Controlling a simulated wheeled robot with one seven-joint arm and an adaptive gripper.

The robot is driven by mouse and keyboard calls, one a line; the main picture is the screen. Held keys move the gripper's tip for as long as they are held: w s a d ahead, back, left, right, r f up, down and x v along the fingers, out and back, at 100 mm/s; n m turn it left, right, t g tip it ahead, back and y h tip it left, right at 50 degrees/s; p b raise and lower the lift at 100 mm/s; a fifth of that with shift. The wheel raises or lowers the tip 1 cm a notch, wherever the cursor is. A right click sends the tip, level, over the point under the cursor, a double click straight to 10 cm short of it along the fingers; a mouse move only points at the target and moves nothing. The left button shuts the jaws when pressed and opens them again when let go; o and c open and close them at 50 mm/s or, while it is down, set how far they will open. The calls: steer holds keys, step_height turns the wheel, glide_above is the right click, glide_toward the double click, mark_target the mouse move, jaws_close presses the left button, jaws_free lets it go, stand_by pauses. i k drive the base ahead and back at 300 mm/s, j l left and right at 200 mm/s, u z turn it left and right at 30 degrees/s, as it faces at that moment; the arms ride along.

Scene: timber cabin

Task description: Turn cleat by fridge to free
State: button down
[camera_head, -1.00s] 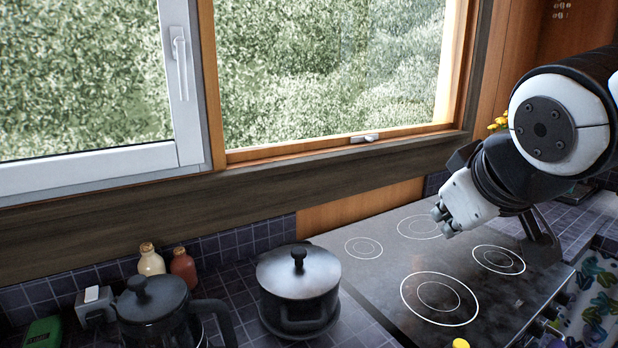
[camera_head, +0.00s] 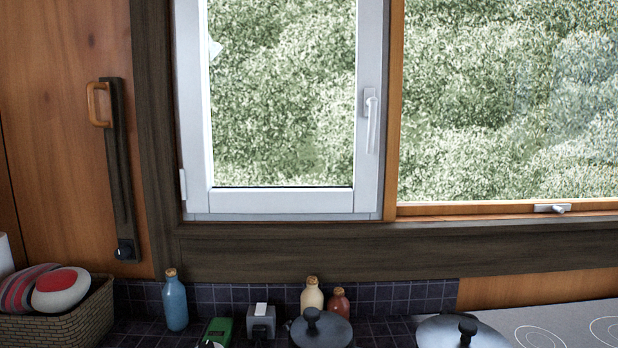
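A dark wooden bar (camera_head: 118,165) is fixed upright on the wood panel (camera_head: 55,130) at the left in the head view. It looks like the cleat, though I cannot be sure of that. A round black knob or pivot (camera_head: 125,251) is at its lower end. A light wooden handle (camera_head: 98,104) is beside its upper end, close to or touching it. No fridge can be told apart for certain. My gripper is outside the view.
A wicker basket (camera_head: 62,322) with red items is below the panel. Along the counter's back stand a blue bottle (camera_head: 175,302), a cream bottle (camera_head: 311,296), a red bottle (camera_head: 338,304), a green box (camera_head: 217,331) and dark lidded pots. A white-framed window (camera_head: 368,180) is above.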

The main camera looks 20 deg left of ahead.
mark_target(122, 252)
steer(key=u, duration=1.8)
